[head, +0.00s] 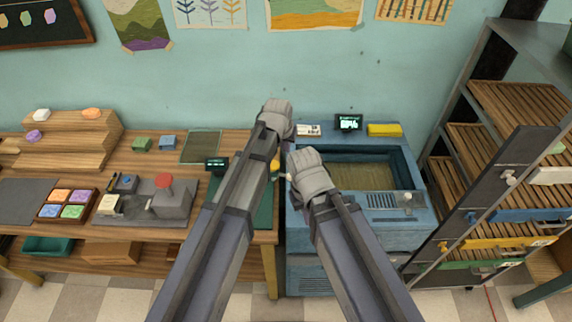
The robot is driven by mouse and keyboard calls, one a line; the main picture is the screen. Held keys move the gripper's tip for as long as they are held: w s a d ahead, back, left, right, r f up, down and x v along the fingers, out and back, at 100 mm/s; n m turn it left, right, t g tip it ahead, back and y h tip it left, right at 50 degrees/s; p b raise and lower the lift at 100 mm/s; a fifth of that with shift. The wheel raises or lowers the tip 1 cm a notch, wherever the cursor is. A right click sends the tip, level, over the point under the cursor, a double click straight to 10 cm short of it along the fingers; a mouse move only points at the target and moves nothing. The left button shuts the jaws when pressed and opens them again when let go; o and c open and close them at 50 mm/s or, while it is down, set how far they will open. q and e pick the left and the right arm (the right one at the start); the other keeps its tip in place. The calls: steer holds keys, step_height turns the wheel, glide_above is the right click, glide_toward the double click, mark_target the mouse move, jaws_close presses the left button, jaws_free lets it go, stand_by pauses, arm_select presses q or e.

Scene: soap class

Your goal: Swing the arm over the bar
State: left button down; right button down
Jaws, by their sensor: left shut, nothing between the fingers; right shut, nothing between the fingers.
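My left gripper (277,106) is shut and empty, raised in front of the wall near where the wooden bench meets the blue machine. My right gripper (305,158) is shut and empty, lower and to the right, over the left edge of the blue machine (415,238). No swing arm can be clearly made out; my own arms cover the right end of the bench. A grey device with a red knob (165,181) stands on the bench at left. Soap bars in several colours lie in a dark tray (67,219). Which bar is meant, I cannot tell.
The wooden bench (140,166) carries a stepped wooden stand (70,148) and a small display (215,164). The blue machine has an open basin, with a lit display (348,123) and a yellow block (384,130) behind it. A slatted rack (497,148) stands close at right.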

arm_select(q)
steer(key=shift+f, duration=0.15)
steer(key=b+x, duration=0.9)
steer(key=x, duration=0.1)
steer(key=shift+f+b, duration=0.1)
steer(key=shift+b, duration=0.3)
steer(key=s, duration=0.1)
steer(key=s+a, duration=0.1)
steer(key=s, duration=0.1)
steer(key=shift+s+f, duration=0.1)
steer(key=shift+s, duration=0.3)
steer(key=shift+s, duration=0.15)
steer(key=shift+s+a+m, duration=0.15)
steer(key=shift+s+m, duration=0.15)
steer(key=shift+s, duration=0.15)
steer(key=s+a+m+g+h, duration=0.3)
steer(key=s+a+m, duration=0.8)
steer(key=a, duration=0.5)
steer(key=shift+s+a+m, duration=0.25)
steer(key=shift+s+m, duration=0.15)
steer(key=shift+s, duration=0.75)
